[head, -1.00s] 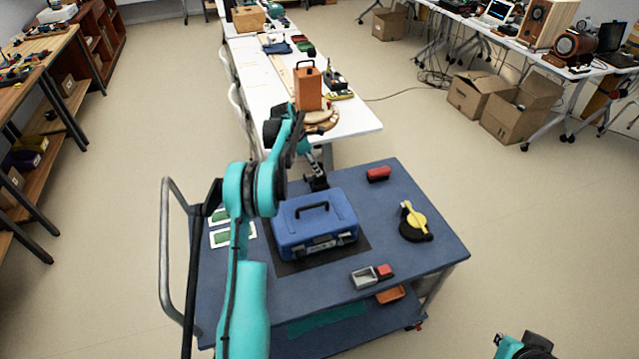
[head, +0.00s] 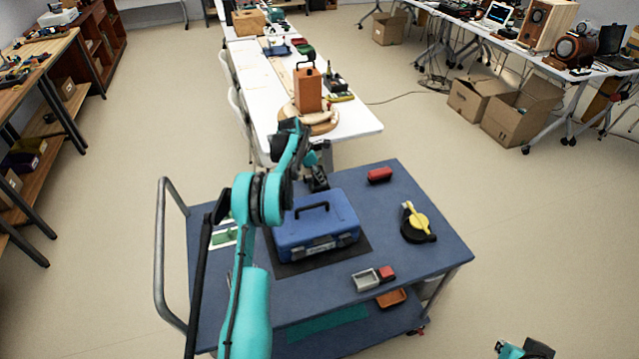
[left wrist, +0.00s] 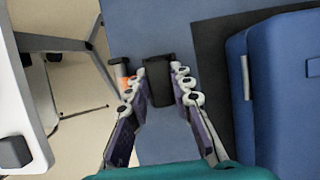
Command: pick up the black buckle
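The black buckle (left wrist: 158,80) shows in the left wrist view as a dark upright block at the edge of the blue surface, left of the blue case. It lies between the tips of my left gripper (left wrist: 159,88), whose purple-padded fingers stand apart on either side. I cannot tell whether the pads touch it. In the head view my left gripper (head: 317,178) is low over the cart's far side, just behind the blue case; the buckle is hard to separate from it there. Part of my right arm's end (head: 525,348) shows at the bottom right; its fingers are unclear.
The blue case (head: 317,225) stands on a dark mat on the blue cart (head: 410,270). A red block (head: 379,174), a yellow-and-black tool (head: 418,224) and a small grey tray (head: 366,279) lie to its right. A white table (head: 355,118) stands beyond.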

